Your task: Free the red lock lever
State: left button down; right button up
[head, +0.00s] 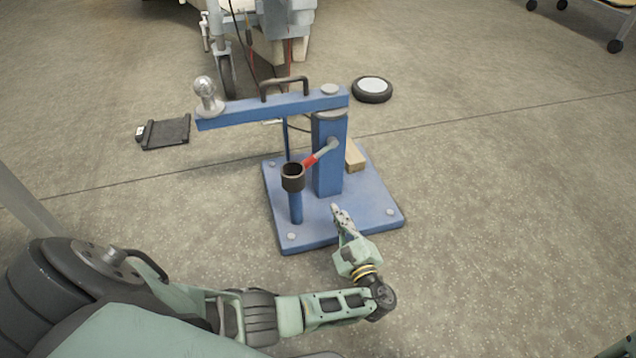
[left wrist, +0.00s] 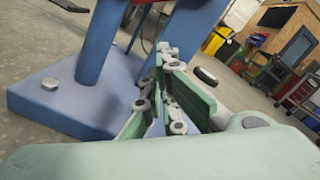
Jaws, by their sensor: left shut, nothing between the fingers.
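The lock lever (head: 322,152) has a grey arm and a red section. It slants from a pivot on the blue post (head: 328,170) down to the left, toward a black cup (head: 293,177) on a short blue post. Whether its end touches the cup I cannot tell. My left gripper (head: 338,210) is shut and empty, in front of the tall post, over the front part of the blue base plate (head: 365,205) and below the lever. In the left wrist view its fingers (left wrist: 165,55) are together near the blue base (left wrist: 60,105).
A blue beam (head: 270,108) with a ball (head: 206,90) and a dark handle (head: 284,82) tops the post. A wooden block (head: 355,157) lies behind it on the plate. A wheel (head: 372,88) and a dark flat item (head: 165,132) lie on the floor.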

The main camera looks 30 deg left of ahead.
aim_at(313, 158)
pick_arm(q)
jog(key=b+x, duration=0.2)
jog(key=x, duration=0.1)
jog(key=b+x, duration=0.2)
jog(key=x, duration=0.2)
jog(key=b+x, duration=0.2)
jog(key=x, duration=0.1)
jog(key=shift+w+a+f, duration=0.1)
jog(key=shift+a+f, duration=0.1)
jog(key=shift+f, duration=0.05)
jog(key=shift+s+a+r, duration=0.25)
jog(key=shift+a+r, duration=0.05)
jog(key=shift+r, duration=0.3)
jog(key=shift+s+a+r, duration=0.25)
jog(key=shift+a+r, duration=0.05)
jog(key=shift+r, duration=0.3)
jog(key=shift+s+a+r, duration=0.25)
jog(key=shift+a+r, duration=0.05)
jog(key=shift+r, duration=0.3)
